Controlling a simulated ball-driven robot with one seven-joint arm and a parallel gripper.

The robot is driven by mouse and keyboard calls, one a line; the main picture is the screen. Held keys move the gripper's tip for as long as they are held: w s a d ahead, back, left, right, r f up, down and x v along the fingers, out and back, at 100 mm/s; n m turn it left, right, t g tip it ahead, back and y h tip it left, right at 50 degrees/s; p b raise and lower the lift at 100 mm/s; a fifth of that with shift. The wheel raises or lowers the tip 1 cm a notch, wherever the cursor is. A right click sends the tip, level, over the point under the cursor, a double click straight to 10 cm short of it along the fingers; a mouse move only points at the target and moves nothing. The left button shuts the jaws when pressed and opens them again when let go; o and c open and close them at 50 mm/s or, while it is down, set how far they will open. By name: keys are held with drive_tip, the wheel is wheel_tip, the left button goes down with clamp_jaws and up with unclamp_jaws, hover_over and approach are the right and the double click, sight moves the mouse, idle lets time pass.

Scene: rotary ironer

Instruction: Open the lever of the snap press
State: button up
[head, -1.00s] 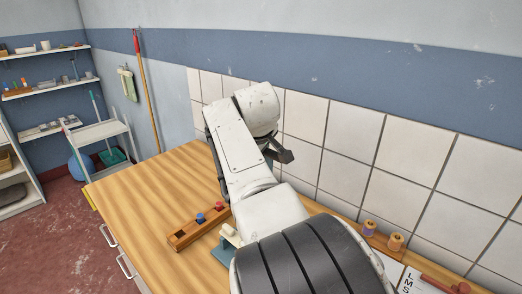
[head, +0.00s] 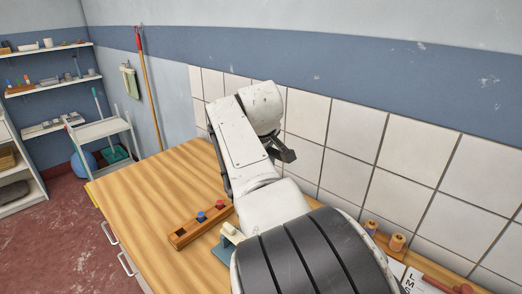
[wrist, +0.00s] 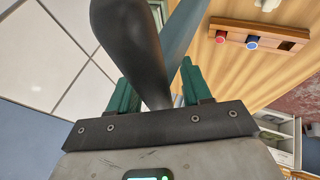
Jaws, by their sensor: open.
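In the wrist view, a thick dark rounded handle (wrist: 128,45), apparently the snap press lever, runs down between the two green fingers of my gripper (wrist: 156,82). The fingers stand apart on either side of it. I cannot tell whether either finger touches it. A blue-grey bar (wrist: 184,32) shows behind the handle, perhaps part of the press. In the head view, my arm hides the lever and the fingertips. A teal block (head: 222,251) shows partly beside my arm on the bench; I cannot tell if it belongs to the press.
A wooden block with red and blue pieces (head: 186,237) lies on the bench (head: 145,190), left of my arm. A tiled wall (head: 350,130) stands close behind. Thread spools (head: 396,242) sit at the right. The bench's left part is clear.

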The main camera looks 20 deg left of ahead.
drive_tip(key=shift+s+a+r+p, duration=0.35)
drive_tip(key=shift+a+r+p, duration=0.1)
drive_tip(key=shift+s+a+r+p, duration=0.15)
drive_tip(key=shift+s+r+p, duration=0.1)
drive_tip(key=shift+r+p, duration=0.35)
drive_tip(key=shift+p, duration=0.15)
drive_tip(key=shift+s+d+r+p, duration=0.1)
drive_tip(key=shift+d+r+p, duration=0.1)
drive_tip(key=shift+d+p, duration=0.2)
drive_tip(key=shift+s+d+r+p, duration=0.15)
drive_tip(key=shift+d+p, duration=0.15)
drive_tip(key=shift+d, duration=0.2)
drive_tip(key=v, duration=0.7)
drive_tip(key=shift+s+p, duration=0.15)
drive_tip(key=shift+p, duration=0.25)
drive_tip(key=shift+d+r, duration=0.1)
